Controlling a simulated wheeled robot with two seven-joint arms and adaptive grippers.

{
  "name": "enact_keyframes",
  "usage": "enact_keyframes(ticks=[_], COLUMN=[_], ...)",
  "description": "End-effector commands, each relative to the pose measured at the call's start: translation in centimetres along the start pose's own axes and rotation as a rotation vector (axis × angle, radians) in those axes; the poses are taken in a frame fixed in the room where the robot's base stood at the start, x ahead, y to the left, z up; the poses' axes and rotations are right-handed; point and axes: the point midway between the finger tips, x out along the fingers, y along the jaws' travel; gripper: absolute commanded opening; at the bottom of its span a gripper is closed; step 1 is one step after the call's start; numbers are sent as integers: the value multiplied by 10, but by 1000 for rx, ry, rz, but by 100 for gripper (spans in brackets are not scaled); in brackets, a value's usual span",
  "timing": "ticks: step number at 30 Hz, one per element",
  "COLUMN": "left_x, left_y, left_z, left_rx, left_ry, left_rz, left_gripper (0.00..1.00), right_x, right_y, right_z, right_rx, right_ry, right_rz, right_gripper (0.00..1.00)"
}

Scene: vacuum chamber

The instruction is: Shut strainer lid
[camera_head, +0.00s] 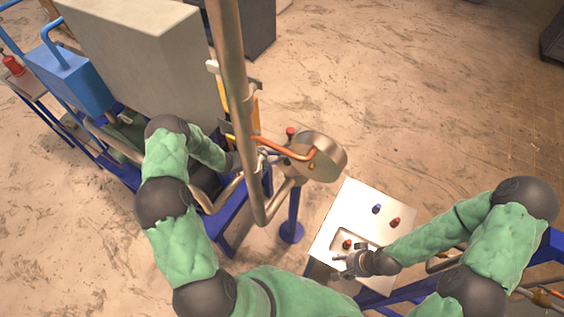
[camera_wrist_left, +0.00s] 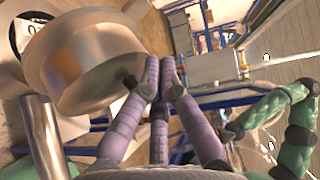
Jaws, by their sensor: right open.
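The strainer (camera_head: 325,160) is a round, shiny metal body beside the vertical pipe in the head view. It also shows large at the left of the left wrist view (camera_wrist_left: 90,62). I cannot tell which part is its lid or how far the lid stands open. My left gripper (camera_wrist_left: 161,72) has purple fingers whose tips are drawn together just right of the strainer's round edge. I see nothing between them. In the head view the left hand is mostly hidden behind the pipe. My right gripper (camera_head: 347,264) is open and empty over the button panel's front edge.
The white panel (camera_head: 340,206) carries blue and red buttons and stands right of the strainer. An orange bent rod (camera_head: 283,146) crosses in front of the strainer. The thick vertical pipe (camera_head: 236,90) stands close to my left arm. A grey box (camera_head: 140,60) is behind it. Floor at right is clear.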

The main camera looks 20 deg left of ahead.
Motion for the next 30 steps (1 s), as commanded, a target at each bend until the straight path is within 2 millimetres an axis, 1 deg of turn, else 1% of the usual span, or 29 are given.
enact_keyframes(ticks=[1,3,10,30], left_x=[3,7,14,17], left_y=[1,0,-2,-4], left_z=[3,7,15,17], left_rx=[2,2,1,1], left_ry=[0,1,0,0], left_rz=[0,0,1,0], left_gripper=[0,0,0,0], right_x=[5,7,13,14], right_y=[2,3,5,5], right_z=[0,0,0,-1], right_rx=[0,0,0,0], right_ry=[0,0,0,0], right_rz=[0,0,0,0], right_gripper=[55,55,55,55])
